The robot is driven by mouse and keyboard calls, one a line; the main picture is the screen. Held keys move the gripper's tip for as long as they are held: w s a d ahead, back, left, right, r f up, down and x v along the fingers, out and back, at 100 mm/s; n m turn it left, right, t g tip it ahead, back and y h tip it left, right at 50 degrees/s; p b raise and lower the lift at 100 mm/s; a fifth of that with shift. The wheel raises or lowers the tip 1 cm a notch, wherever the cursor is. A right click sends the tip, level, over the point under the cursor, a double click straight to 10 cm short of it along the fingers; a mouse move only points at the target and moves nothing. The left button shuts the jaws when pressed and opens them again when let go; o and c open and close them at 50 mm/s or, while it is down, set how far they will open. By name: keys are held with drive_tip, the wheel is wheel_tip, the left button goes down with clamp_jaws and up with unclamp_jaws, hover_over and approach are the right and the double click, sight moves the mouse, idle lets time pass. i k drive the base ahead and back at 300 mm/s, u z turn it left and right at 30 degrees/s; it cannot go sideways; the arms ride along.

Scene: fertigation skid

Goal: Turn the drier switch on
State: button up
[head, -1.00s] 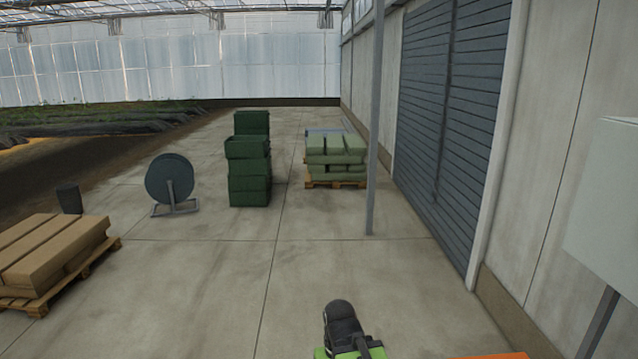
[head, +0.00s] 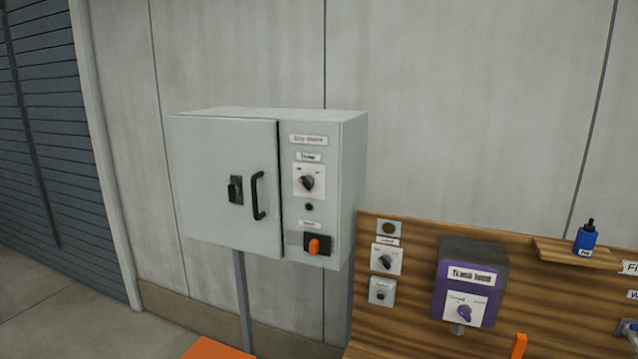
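A grey wall cabinet (head: 225,190) stands on legs with its door shut. Its right-hand panel has a black rotary knob (head: 307,183) on a white plate, under a small label that may read "Drier", though it is blurred. A dark round spot (head: 309,207) sits just below the knob. Lower on the same panel is an orange switch handle (head: 315,246) on a dark plate, with an unreadable label above it. I cannot tell which position the knob or the orange handle is in.
The cabinet door has a black handle (head: 258,195) and a dark latch (head: 236,190). To the right, a wooden board (head: 410,325) carries small grey switches (head: 386,259), a purple box with a knob (head: 467,285) and a shelf with a blue bottle (head: 585,238). Floor shows at lower left.

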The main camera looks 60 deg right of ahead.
sight(308, 181)
drive_tip(key=z, duration=0.15)
drive_tip(key=k, duration=1.2)
drive_tip(key=u, duration=0.8)
drive_tip(key=i, duration=1)
